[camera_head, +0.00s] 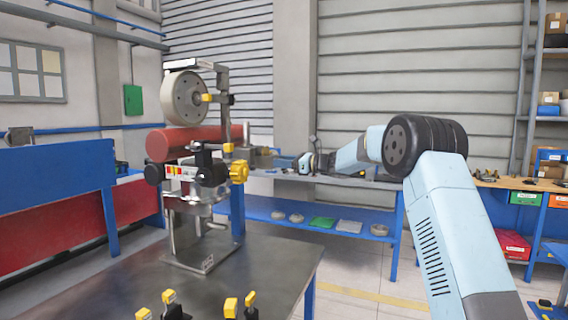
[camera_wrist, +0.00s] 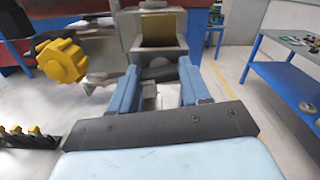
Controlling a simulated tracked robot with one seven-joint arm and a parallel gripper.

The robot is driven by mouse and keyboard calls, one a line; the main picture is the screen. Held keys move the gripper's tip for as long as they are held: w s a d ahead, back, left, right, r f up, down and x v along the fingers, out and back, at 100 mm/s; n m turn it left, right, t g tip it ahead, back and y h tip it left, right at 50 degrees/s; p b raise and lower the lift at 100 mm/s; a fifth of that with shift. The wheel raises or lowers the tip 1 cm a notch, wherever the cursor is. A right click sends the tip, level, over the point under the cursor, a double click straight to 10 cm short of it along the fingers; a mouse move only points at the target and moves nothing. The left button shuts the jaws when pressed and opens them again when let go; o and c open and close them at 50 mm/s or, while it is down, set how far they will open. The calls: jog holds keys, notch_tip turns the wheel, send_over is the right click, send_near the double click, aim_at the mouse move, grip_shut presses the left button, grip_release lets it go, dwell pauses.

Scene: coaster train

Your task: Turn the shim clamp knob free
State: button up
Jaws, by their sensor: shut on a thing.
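A yellow lobed knob (camera_head: 239,172) sits on the right side of the fixture on the metal table. A large yellow knob also shows at the left of the wrist view (camera_wrist: 62,60), apart from my fingers; I cannot tell which knob is the shim clamp knob. My gripper (camera_head: 293,161) is to the right of the fixture in the head view. In the wrist view its two blue fingers (camera_wrist: 160,82) are either side of a dark grey bar (camera_wrist: 157,73), below a grey block with a yellowish recess (camera_wrist: 160,28). The exact contact is hard to see.
The fixture carries a grey wheel (camera_head: 185,98) and a red cylinder (camera_head: 180,142). Several yellow-topped pieces (camera_head: 231,307) stand at the table's front edge. A blue bench (camera_head: 340,222) is behind. Floor at the right of the wrist view (camera_wrist: 235,70) is clear.

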jog(key=shift+s+f+n, duration=0.1)
jog(key=shift+f+n, duration=0.05)
jog(key=shift+n, duration=3.9)
jog(key=shift+f+n, duration=0.15)
jog(key=shift+n, duration=3.9)
jog(key=shift+a+f, duration=0.1)
jog(key=o, duration=1)
jog(key=shift+o, duration=0.3)
jog(key=shift+r, duration=0.2)
